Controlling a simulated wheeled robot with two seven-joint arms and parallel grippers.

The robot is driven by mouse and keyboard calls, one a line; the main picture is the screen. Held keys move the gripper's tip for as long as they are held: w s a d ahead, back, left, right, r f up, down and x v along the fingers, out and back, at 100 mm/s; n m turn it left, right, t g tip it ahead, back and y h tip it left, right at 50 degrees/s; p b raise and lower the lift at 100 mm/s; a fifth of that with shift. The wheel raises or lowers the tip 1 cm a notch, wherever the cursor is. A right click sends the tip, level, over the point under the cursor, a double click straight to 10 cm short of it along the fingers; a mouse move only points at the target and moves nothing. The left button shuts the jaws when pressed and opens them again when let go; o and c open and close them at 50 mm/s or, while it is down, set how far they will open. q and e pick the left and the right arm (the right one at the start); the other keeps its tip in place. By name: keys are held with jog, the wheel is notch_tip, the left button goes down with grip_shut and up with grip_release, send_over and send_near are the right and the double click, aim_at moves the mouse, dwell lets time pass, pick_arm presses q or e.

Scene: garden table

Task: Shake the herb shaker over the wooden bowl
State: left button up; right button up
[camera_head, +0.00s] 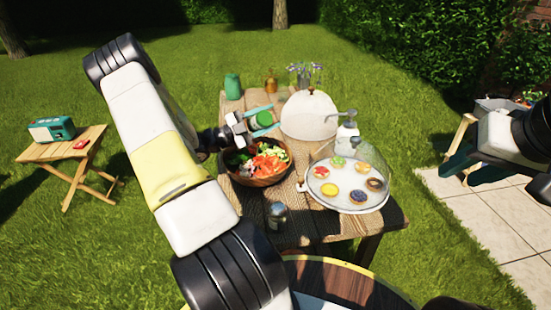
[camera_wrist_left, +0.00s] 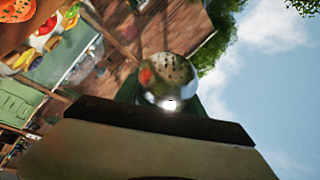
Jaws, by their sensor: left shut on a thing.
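The wooden bowl (camera_head: 262,183), full of colourful salad, stands on the table's left part in the head view. My left gripper (camera_head: 263,122) is shut on the herb shaker (camera_head: 262,119), a green container held above the table just behind the bowl's far rim. In the left wrist view, the shaker's domed metal lid (camera_wrist_left: 168,80) with small holes shows beyond the gripper; the rest of it is mostly hidden. I cannot tell its exact tilt. My right gripper (camera_head: 485,172) is at the far right, away from the table; its finger gap is unclear.
On the wooden table (camera_head: 240,225) stand a small metal shaker (camera_head: 277,215), a tart plate (camera_head: 345,205) under a clear dome, a white dome (camera_head: 310,116), a pump bottle (camera_head: 347,137) and a green canister (camera_head: 232,86). A side table (camera_head: 60,150) with a radio stands left.

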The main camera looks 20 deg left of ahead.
pick_arm(q)
notch_tip(320, 180, up, 4)
jog(key=m+y, duration=0.3)
jog(key=m, duration=0.4)
jog(key=m+g+y, duration=0.1)
jog(key=m+y, duration=0.2)
jog(key=m, duration=0.4)
jog(key=m+g+y, duration=0.1)
jog(key=m+y, duration=0.1)
jog(key=m, duration=0.5)
jog(key=shift+r+m+y, duration=0.15)
jog(key=shift+m+y, duration=0.15)
jog(key=shift+y, duration=0.1)
